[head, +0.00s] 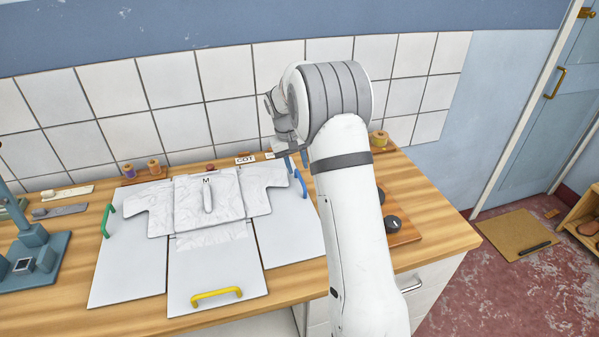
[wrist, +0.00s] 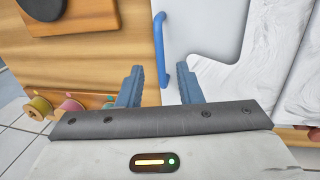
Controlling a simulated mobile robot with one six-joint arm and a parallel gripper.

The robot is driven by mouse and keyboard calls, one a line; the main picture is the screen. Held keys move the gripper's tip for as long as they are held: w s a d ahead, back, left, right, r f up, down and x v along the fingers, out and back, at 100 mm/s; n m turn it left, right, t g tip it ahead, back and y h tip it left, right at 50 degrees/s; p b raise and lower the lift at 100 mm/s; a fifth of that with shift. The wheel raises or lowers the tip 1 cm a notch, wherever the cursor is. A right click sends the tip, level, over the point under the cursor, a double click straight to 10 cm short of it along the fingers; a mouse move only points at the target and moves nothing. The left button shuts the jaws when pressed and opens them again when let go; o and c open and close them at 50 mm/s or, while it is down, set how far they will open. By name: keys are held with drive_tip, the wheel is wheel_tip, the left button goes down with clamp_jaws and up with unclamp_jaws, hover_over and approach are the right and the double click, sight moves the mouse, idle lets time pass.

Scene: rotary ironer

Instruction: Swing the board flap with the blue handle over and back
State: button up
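The folding board's right flap (head: 290,237) lies flat on the worktop, with the blue handle (head: 303,185) upright near its outer right edge. A pale shirt (head: 210,208) marked M lies spread on the board, one sleeve over this flap. My gripper (head: 296,162) is just behind the handle in the head view, partly hidden by my arm. In the wrist view my gripper (wrist: 162,77) is open, its two fingers apart. The near end of the blue handle (wrist: 159,42) shows between them, touching neither finger visibly. Its height relative to the fingertips is unclear.
A green handle (head: 107,219) is on the left flap and a yellow handle (head: 217,294) on the front flap. Thread spools (head: 153,167) and a label marked COT (head: 245,160) stand along the tiled wall. A wooden board with dark knobs (head: 393,224) lies right of my arm.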

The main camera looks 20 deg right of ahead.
sight(301, 178)
drive_tip(key=shift+d+f+p, duration=0.15)
drive_tip(key=shift+d+f, duration=0.05)
drive_tip(key=shift+f, duration=0.85)
drive_tip(key=shift+d+f+p, duration=0.15)
drive_tip(key=shift+d+f, duration=0.05)
drive_tip(key=shift+f, duration=0.85)
drive_tip(key=shift+c, duration=0.4)
clamp_jaws()
